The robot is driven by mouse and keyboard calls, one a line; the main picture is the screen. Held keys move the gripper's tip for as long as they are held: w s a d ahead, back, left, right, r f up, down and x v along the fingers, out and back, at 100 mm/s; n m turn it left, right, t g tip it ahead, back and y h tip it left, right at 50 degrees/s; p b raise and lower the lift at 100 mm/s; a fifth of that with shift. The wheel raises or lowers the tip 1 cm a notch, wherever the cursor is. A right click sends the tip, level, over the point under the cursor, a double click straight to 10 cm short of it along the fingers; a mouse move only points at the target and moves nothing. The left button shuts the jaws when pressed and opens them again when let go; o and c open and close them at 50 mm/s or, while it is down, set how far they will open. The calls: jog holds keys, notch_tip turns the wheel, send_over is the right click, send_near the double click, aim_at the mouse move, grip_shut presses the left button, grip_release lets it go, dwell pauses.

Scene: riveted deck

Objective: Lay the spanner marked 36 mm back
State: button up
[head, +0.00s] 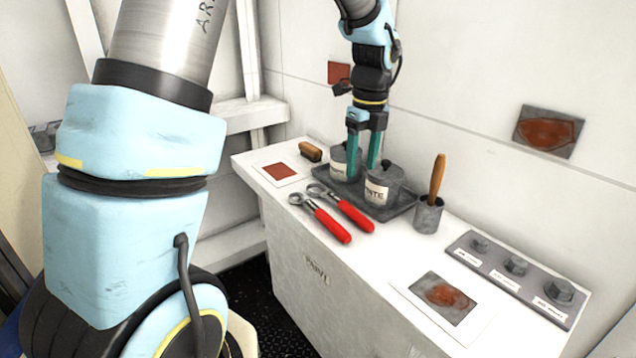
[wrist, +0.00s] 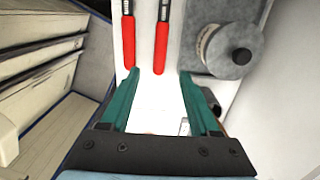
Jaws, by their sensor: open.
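Two spanners with red handles and grey ring heads lie side by side on the white bench top: the left spanner (head: 325,220) and the right spanner (head: 348,209). Their handles also show in the wrist view, left (wrist: 128,42) and right (wrist: 161,48). No size mark is legible on either, so I cannot tell which is 36 mm. My gripper (head: 362,172) is open and empty, pointing down above the bench, and overlaps the pots in the head view. In the wrist view, the fingertips (wrist: 159,74) appear near the handle ends, with nothing between them.
A grey tray (head: 393,211) holds two lidded pots (head: 381,190). Right of it stand a cup with a wooden-handled tool (head: 429,215) and a strip with three labelled bolts (head: 515,268). A brush (head: 310,152) and a red-square card (head: 280,171) lie left; a rust-patch card (head: 441,298) lies in front.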

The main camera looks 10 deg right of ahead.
jog(key=s+a+f+n, duration=0.1)
jog(key=s+a+n, duration=0.1)
jog(key=a+n, duration=0.7)
jog(key=s+a+f+n, duration=0.1)
jog(key=s+a+n, duration=0.2)
jog(key=a+n, duration=0.6)
jog(key=s+a+f+n+t, duration=0.1)
jog(key=s+a+n, duration=0.1)
jog(key=a+n, duration=0.8)
jog(key=shift+s+n+h, duration=0.25)
jog(key=shift+n+h, duration=0.05)
jog(key=shift+n, duration=0.7)
jog(key=shift+a, duration=0.1)
